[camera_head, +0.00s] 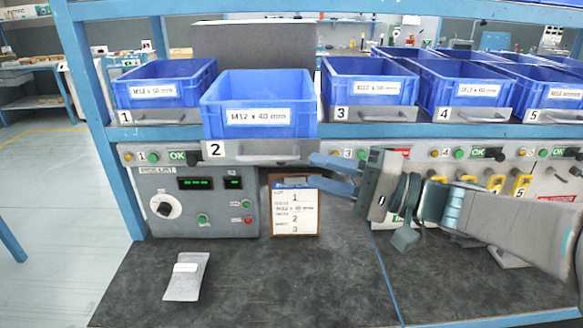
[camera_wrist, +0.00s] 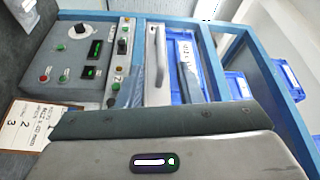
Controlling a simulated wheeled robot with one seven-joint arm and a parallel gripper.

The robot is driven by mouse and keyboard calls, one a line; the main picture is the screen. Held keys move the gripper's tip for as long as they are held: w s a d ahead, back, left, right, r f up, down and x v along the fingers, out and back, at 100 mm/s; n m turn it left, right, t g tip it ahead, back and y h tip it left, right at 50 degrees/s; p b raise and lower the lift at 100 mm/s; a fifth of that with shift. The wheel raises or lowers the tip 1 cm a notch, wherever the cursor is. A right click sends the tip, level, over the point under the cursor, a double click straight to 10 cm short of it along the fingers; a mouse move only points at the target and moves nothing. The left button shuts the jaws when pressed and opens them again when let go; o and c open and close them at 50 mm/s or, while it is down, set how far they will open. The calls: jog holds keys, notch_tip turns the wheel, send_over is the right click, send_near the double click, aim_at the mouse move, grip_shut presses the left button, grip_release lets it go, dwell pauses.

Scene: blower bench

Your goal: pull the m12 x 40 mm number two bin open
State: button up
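The number two bin (camera_head: 215,121) is blue and labelled M12 x 40 mm. It sits on a grey tray front marked 2 (camera_head: 222,152) and stands out nearer than the bins beside it. Its bar handle (camera_head: 268,152) runs along the tray front; in the wrist view a grey handle (camera_wrist: 160,58) shows beside a blue bin (camera_wrist: 180,80). My gripper (camera_head: 333,174) is just right of and slightly below the tray's right end. Its two blue fingers point left and are apart, with nothing seen between them.
Blue bins 1 (camera_head: 163,92), 3 (camera_head: 370,88), 4 (camera_head: 470,90) and 5 (camera_head: 560,95) line the shelf. Below are a control panel (camera_head: 193,195) and a paper card (camera_head: 292,212). A grey scoop-like piece (camera_head: 186,277) lies on the dark bench, which is otherwise clear in front.

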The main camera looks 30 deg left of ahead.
jog(key=d, duration=0.4)
jog(key=shift+w+f, duration=0.15)
jog(key=s+d+f+m+t+h+p, duration=0.1)
jog(key=s+d+f+m+h+p, duration=0.1)
jog(key=s+d+f+h+p, duration=0.55)
jog(key=d+f+m+t+h, duration=0.1)
jog(key=d+f+t+h, duration=0.2)
jog(key=d+h, duration=0.8)
jog(key=d+f, duration=0.2)
jog(key=d, duration=0.5)
jog(key=shift+d+f, duration=0.15)
jog(key=shift+d, duration=0.2)
jog(key=shift+a, duration=0.1)
